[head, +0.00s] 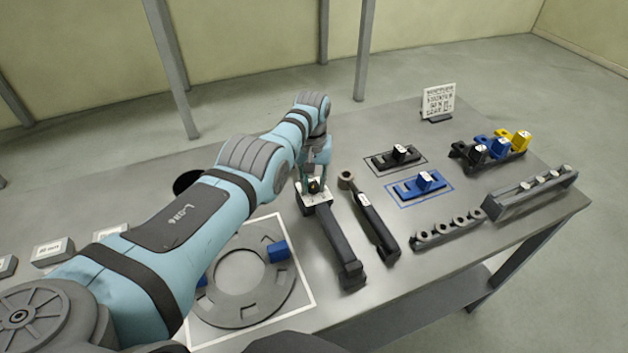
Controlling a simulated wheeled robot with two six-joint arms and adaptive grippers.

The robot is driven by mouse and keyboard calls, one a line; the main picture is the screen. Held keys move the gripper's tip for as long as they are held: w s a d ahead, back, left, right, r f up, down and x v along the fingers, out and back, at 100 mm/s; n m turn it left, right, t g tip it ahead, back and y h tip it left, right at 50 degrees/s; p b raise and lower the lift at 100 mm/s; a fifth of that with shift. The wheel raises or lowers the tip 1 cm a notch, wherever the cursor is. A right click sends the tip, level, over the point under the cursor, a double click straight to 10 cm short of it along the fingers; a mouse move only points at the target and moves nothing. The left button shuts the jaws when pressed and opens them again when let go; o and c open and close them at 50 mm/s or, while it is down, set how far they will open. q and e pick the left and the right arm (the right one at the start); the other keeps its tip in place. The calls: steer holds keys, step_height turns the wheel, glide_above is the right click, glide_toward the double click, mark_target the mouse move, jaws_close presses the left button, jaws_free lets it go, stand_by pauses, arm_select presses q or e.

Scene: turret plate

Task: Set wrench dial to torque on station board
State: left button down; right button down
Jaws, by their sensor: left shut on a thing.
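My left gripper (315,182) points down at the far end of a dark long block (337,245). That end carries a white plate (313,203) with a small dark knob on it, which looks like the dial. The gripper is shut on the dial, whose setting is too small to read and partly hidden by the fingers. A dark wrench (374,222) with a round ring head lies just right of the block. The station board (438,102) stands upright at the back right; its text is too small to read. My right gripper is not in view.
A grey ring plate (242,310) with blue blocks lies inside a white outline at the front left, partly behind my arm. Black (396,157) and blue (421,186) fixtures sit in outlines to the right. Racks (448,229) and coloured blocks (519,141) stand farther right. Small labelled blocks (53,252) line the left.

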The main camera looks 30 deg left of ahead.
mark_target(312, 184)
arm_select(q)
steer(key=shift+n, duration=0.5)
steer(key=c, duration=1.3)
jaws_free()
steer(key=shift+a+f, duration=0.1)
step_height(312, 184, up, 12)
steer(key=shift+r, duration=0.1)
steer(key=shift+a, duration=0.1)
